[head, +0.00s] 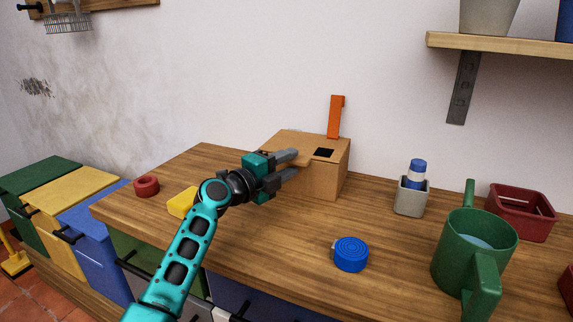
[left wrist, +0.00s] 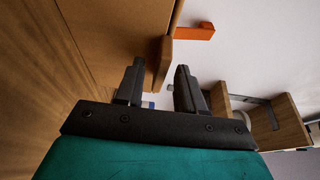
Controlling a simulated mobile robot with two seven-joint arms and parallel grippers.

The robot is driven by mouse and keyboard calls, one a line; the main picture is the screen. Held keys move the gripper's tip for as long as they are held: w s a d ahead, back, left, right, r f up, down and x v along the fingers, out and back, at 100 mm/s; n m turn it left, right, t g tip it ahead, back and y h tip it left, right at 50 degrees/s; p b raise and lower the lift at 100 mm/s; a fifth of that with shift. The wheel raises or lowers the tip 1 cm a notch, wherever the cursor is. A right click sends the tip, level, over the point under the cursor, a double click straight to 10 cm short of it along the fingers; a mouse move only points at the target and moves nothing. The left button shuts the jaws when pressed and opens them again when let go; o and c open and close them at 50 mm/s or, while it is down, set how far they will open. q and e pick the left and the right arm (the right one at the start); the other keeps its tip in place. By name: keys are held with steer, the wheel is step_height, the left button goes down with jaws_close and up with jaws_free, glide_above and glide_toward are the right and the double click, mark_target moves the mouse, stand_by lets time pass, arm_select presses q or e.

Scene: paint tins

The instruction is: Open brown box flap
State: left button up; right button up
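The brown box (head: 322,182) stands at the back of the wooden counter against the wall. The orange piece also shows in the left wrist view (left wrist: 195,33). My left gripper (head: 294,164) is at the box's left front, its fingers partly covering the box. In the left wrist view the fingers (left wrist: 160,68) are apart, and a brown edge, seemingly the flap (left wrist: 163,58), lies between them. Contact cannot be told. My right gripper is not in view.
Left on the counter (head: 390,255) are a red ring (head: 146,186) and a yellow block (head: 182,203). A shelf (head: 500,46) juts out above.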

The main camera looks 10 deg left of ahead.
arm_select(q)
steer(key=shift+c, duration=0.4)
jaws_close()
stand_by(1.0)
